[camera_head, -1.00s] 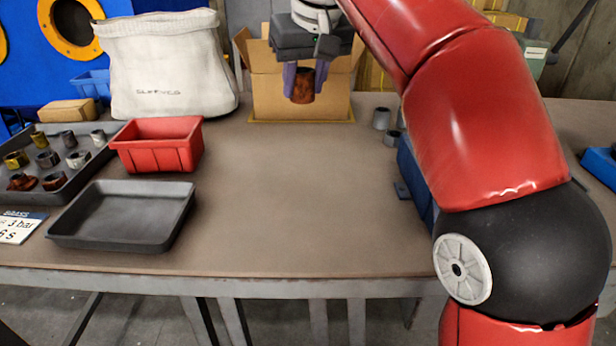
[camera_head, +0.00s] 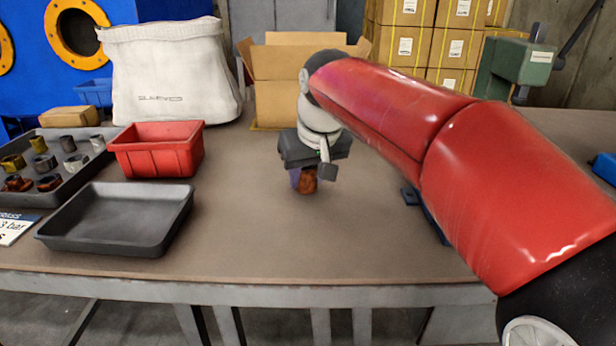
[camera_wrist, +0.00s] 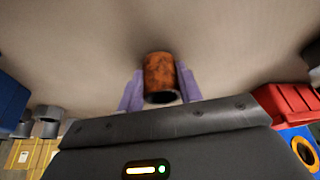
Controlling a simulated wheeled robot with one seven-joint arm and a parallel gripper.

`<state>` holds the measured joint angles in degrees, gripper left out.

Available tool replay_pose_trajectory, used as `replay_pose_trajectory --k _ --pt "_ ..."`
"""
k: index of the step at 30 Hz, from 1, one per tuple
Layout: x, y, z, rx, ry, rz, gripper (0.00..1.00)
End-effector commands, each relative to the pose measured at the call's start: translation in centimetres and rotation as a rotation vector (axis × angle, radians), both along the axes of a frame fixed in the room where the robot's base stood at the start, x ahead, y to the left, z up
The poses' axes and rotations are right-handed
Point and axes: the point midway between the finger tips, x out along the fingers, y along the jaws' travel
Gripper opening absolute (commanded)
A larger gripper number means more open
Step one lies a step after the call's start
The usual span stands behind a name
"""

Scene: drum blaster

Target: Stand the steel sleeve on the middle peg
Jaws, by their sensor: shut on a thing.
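My gripper (camera_head: 302,182) is shut on a rusty brown sleeve (camera_head: 308,183), above the middle of the table. In the wrist view the sleeve (camera_wrist: 159,74) sits between the purple fingers of my gripper (camera_wrist: 160,90), with its dark open end showing. The sleeve looks rust-coloured, not bare steel. A blue fixture (camera_head: 432,218) at the right is mostly hidden behind my arm. I cannot make out a middle peg. Grey cylinders (camera_wrist: 48,119) show at the left of the wrist view.
A dark tray of several mixed sleeves (camera_head: 75,189) lies at the left. A red bin (camera_head: 157,158) and an empty black tray (camera_head: 118,218) stand beside it. A white sack (camera_head: 170,80) and an open cardboard box (camera_head: 275,104) are behind. The table's front middle is clear.

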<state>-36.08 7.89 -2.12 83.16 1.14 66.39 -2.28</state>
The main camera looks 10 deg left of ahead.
Motion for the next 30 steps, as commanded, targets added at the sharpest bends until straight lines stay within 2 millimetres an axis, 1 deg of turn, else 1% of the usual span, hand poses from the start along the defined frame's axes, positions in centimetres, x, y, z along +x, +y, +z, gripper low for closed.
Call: replay_pose_trajectory --k 7,11,12,16,17,25,28,30 --pt "0.0 0.0 0.0 0.001 -0.002 0.0 0.05" --pt "0.0 0.0 -0.4 0.001 -0.001 -0.001 0.05" --pt "0.0 0.0 -0.4 0.0 0.0 -0.001 0.38" --pt "0.0 0.0 -0.4 0.0 0.0 -0.001 0.55" --pt "0.0 0.0 -0.4 0.0 0.0 -0.001 0.57" --pt "0.0 0.0 -0.3 0.0 0.0 0.0 0.57" --pt "-0.1 -0.1 0.4 0.001 -0.002 0.0 0.57" --pt "-0.3 -0.3 1.3 0.001 -0.001 -0.001 0.57"
